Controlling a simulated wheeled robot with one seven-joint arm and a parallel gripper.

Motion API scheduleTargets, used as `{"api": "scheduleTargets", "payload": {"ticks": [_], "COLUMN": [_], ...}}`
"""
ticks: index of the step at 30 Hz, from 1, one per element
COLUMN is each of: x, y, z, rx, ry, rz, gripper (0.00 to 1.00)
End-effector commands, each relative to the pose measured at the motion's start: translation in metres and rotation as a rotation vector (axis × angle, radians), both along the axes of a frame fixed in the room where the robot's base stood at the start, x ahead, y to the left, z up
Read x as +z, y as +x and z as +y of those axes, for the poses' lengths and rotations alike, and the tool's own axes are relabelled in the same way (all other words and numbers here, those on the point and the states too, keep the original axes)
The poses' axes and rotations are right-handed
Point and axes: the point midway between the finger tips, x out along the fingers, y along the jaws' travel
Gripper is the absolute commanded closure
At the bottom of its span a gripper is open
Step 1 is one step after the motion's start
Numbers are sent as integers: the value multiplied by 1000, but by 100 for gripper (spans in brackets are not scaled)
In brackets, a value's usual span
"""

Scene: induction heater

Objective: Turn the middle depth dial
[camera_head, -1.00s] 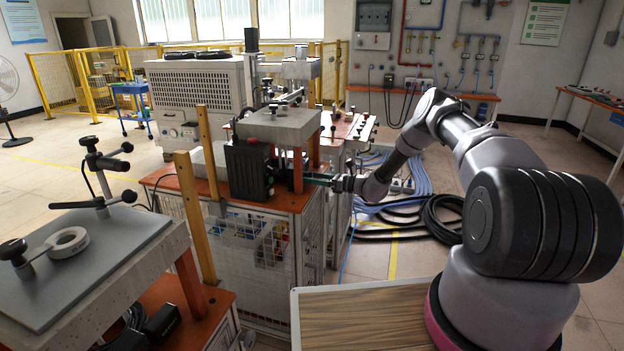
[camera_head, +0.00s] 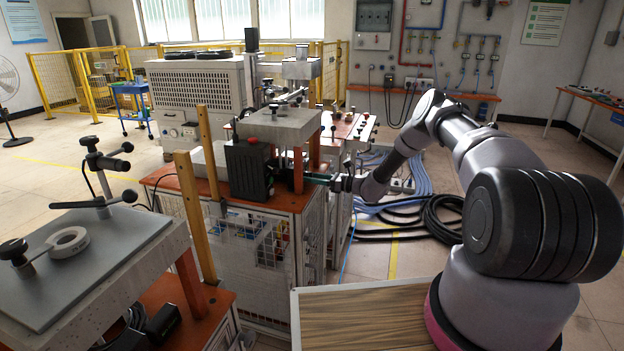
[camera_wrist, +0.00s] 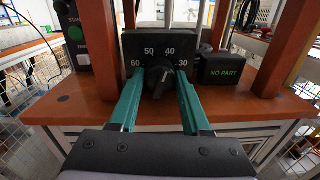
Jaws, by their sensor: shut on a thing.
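The black depth dial (camera_wrist: 158,84) is on the front of a dark panel (camera_wrist: 140,45) with white marks 60, 50, 40 and 30 around it. In the wrist view, the two green fingers of my gripper (camera_wrist: 159,76) lie on either side of the dial, shut on it. The dial's exact reading is too small to tell. In the head view, my gripper (camera_head: 306,179) reaches in from the right to the orange-topped bench (camera_head: 230,196). The dial is hidden there.
A dark box labelled NO PART (camera_wrist: 228,69) stands close to the right of the dial. A START/ZERO button box (camera_wrist: 77,35) is on the left. Orange posts (camera_wrist: 285,45) flank the panel. A grey press table (camera_head: 90,250) stands at the head view's left.

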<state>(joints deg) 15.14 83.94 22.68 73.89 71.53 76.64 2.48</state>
Motion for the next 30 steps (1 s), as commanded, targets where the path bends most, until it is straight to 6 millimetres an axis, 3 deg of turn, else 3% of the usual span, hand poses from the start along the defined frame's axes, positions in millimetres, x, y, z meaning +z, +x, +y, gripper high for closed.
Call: {"api": "scheduleTargets", "payload": {"ticks": [18, 30], "x": [-2, -2], "y": [-1, -1], "z": [-1, 0], "rx": [0, 0], "ry": [-182, -257], "rz": [-443, -626], "gripper": [100, 100]}}
